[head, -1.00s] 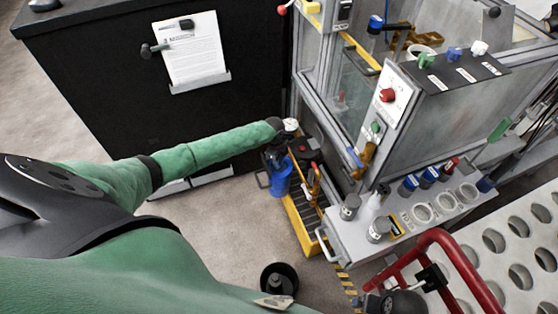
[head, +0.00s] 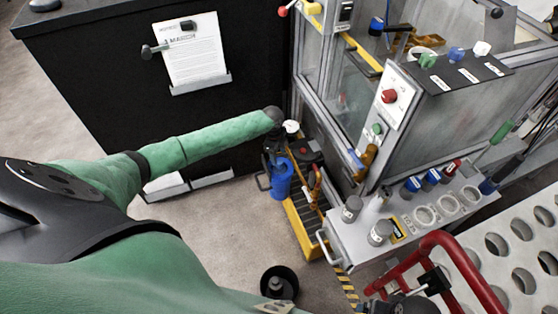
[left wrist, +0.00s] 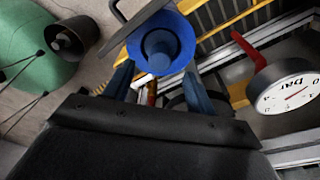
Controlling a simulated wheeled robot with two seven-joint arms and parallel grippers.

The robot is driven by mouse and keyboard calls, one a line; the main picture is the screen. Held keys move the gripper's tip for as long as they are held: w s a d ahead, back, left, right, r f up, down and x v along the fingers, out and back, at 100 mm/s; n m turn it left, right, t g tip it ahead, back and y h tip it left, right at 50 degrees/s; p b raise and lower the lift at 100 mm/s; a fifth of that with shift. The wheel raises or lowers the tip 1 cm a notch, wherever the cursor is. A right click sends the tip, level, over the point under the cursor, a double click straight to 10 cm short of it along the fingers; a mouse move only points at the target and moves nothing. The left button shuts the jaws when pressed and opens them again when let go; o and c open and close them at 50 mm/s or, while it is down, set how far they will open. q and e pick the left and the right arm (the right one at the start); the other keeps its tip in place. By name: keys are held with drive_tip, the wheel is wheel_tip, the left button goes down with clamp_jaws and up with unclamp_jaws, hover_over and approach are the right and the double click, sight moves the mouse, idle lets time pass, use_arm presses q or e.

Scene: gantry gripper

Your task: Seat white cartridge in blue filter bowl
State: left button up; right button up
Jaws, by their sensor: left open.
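The blue filter bowl (head: 282,181) is upright by the yellow-edged tray beside the machine frame. In the left wrist view, the bowl (left wrist: 187,50) shows as a blue ring with a smaller blue round part in its middle. My left gripper (head: 272,150) is at the bowl's upper end in the head view. In the left wrist view, my left gripper (left wrist: 160,76) is open, one finger to each side below the bowl; I cannot tell whether they touch it. I cannot make out the white cartridge for certain. My right gripper is not in view.
A pressure gauge (left wrist: 288,92) with a red part stands right of the bowl. The yellow tray (head: 308,240) and a grey bench (head: 350,240) with several fittings lie to the right. A black cabinet (head: 110,90) stands behind. The floor in front is clear except for a black cup (head: 279,281).

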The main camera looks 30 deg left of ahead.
use_arm(q)
drive_tip(key=shift+a+r, duration=0.1)
drive_tip(key=shift+r, duration=0.8)
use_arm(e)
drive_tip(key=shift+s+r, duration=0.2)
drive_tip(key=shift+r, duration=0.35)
